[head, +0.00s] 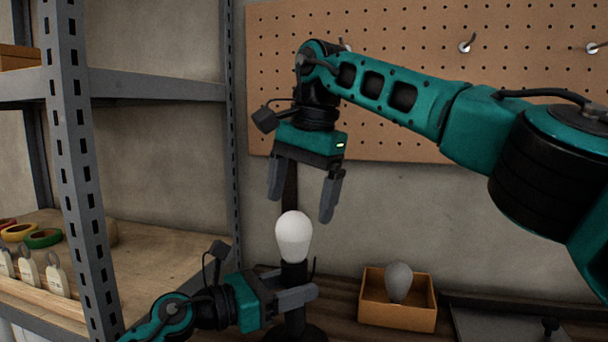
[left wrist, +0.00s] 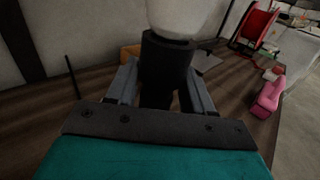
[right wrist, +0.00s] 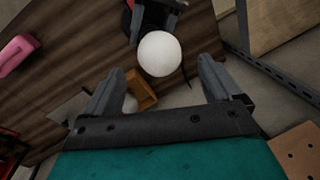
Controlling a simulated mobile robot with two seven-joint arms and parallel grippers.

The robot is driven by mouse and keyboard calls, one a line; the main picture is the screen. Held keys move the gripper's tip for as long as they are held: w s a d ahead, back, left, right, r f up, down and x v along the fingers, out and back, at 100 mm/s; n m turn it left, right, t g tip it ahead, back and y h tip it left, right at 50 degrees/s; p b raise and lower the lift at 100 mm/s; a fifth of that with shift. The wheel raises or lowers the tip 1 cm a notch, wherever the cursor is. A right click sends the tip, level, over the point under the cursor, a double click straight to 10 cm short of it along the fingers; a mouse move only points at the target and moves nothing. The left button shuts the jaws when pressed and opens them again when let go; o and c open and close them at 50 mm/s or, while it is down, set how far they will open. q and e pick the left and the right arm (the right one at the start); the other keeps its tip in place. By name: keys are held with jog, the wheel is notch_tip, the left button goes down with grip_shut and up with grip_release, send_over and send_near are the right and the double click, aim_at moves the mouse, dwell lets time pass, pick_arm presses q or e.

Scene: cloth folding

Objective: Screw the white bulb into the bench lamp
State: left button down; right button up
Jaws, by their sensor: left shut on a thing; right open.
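The white bulb (head: 293,236) stands upright in the top of the black bench lamp (head: 294,272). Whether its thread is fully seated cannot be seen. My left gripper (head: 312,293) is shut on the lamp's black stem below the bulb; the left wrist view shows the stem (left wrist: 165,65) between its fingers. My right gripper (head: 301,205) is open and empty, pointing down above the bulb and apart from it. In the right wrist view the bulb (right wrist: 159,54) lies beyond the open fingertips, roughly between them.
An orange box (head: 398,316) holding a grey bulb (head: 398,282) stands right of the lamp on the wooden bench. A dark tray (head: 500,322) lies farther right. A metal shelf post (head: 76,160) rises at left. A pegboard (head: 400,40) hangs behind. A pink object (left wrist: 268,97) lies on the bench.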

aim_at(296, 242)
jog(key=f, duration=0.5)
jog(key=w+a+f, duration=0.1)
jog(key=f, duration=0.2)
jog(key=shift+a, duration=0.1)
jog(key=shift+c, duration=0.4)
jog(key=c, duration=1.1)
jog(key=m+h, duration=0.1)
jog(key=m, duration=0.5)
jog(key=shift+s+t, duration=0.1)
jog(key=shift+t, duration=0.3)
jog(key=m+h, duration=0.1)
jog(key=m, duration=0.9)
jog(key=m+h, duration=0.1)
jog(key=m, duration=0.2)
jog(key=shift+s+d, duration=0.15)
jog(key=shift+d, duration=0.05)
jog(key=m, duration=0.3)
jog(key=m+g+h, duration=0.1)
jog(key=m, duration=0.3)
jog(key=shift+s+f+g, duration=0.1)
jog(key=shift+s+g, duration=0.1)
jog(key=shift+g, duration=0.1)
jog(key=o, duration=1.2)
